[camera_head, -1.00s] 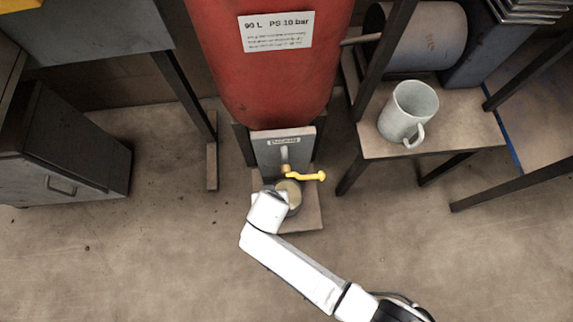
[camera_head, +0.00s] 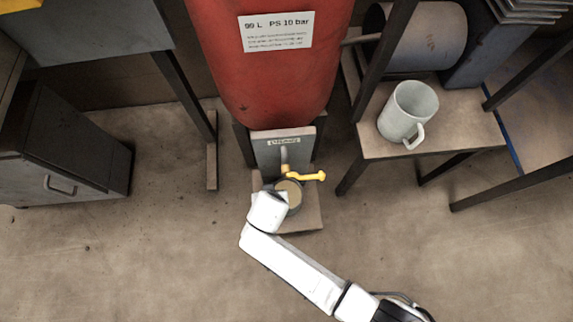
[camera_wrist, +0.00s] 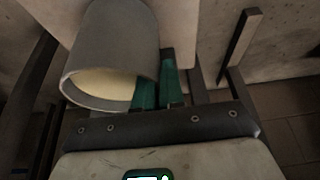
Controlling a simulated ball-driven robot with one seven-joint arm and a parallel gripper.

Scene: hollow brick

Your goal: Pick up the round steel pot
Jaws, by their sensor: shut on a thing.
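The round steel pot (camera_head: 297,191) is grey with a pale inside. It is below the yellow-handled tap (camera_head: 307,177), over the low stand under the red tank. In the wrist view the pot (camera_wrist: 115,45) fills the upper left, with its open rim toward the camera. My gripper (camera_wrist: 158,85) has green fingers close together at the right side of the pot's rim, shut on the pot. How the wall sits between the fingers is partly hidden. In the head view my white wrist covers the fingers and part of the pot.
The red tank (camera_head: 265,80) stands directly behind the tap. A grey mug (camera_head: 408,112) stands on a low table (camera_head: 430,140) at right. A dark cabinet (camera_head: 60,150) is at left. The floor in front is clear.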

